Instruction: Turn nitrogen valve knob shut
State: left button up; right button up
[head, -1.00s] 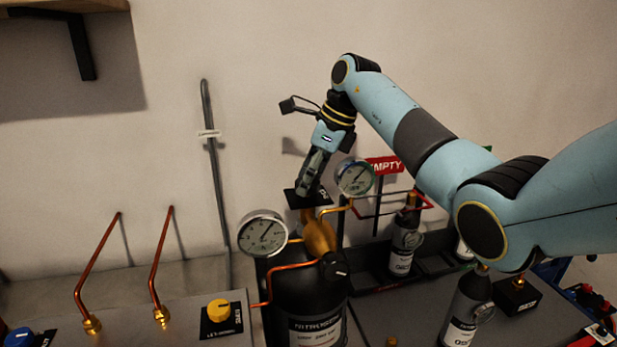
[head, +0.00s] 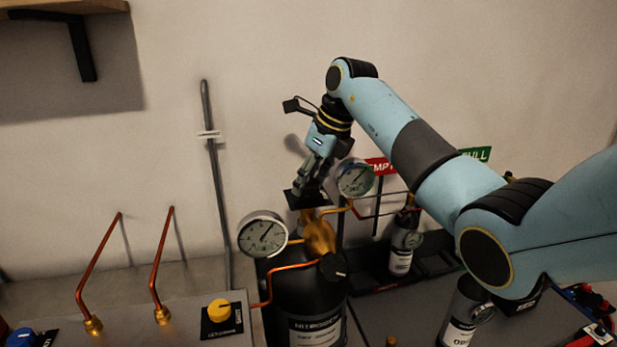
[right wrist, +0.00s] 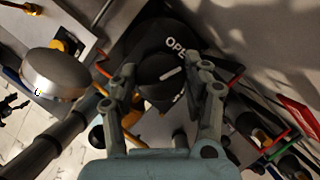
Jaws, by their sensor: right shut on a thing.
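The nitrogen bottle (head: 300,305) is a black cylinder with a white label and a brass valve body (head: 319,235) on top. My right gripper (head: 305,190) reaches down from above to the black plate (head: 294,199) at the valve's top. In the right wrist view the round black valve knob (right wrist: 158,76), with a white pointer line, lies between the fingers of my right gripper (right wrist: 163,84), which are shut on it. White lettering beginning "OPE" shows on the plate beside the knob; the rest is covered. In the head view the gripper hides the knob. My left gripper is out of view.
Two round gauges (head: 262,234) (head: 356,179) flank the valve closely, with copper pipes around it. A smaller black knob (head: 333,266) sits on the regulator front. Small bottles (head: 402,248) and a red sign (head: 381,167) stand to the right. A yellow knob (head: 219,310) is at left.

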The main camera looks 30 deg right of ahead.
jog(key=shift+r+m+t+h, duration=0.1)
jog(key=shift+m+t+h, duration=0.25)
jog(key=shift+m, duration=0.65)
jog(key=o, duration=1.2)
jog(key=shift+c, duration=0.2)
jog(key=v, duration=1.2)
jog(key=shift+w, duration=0.15)
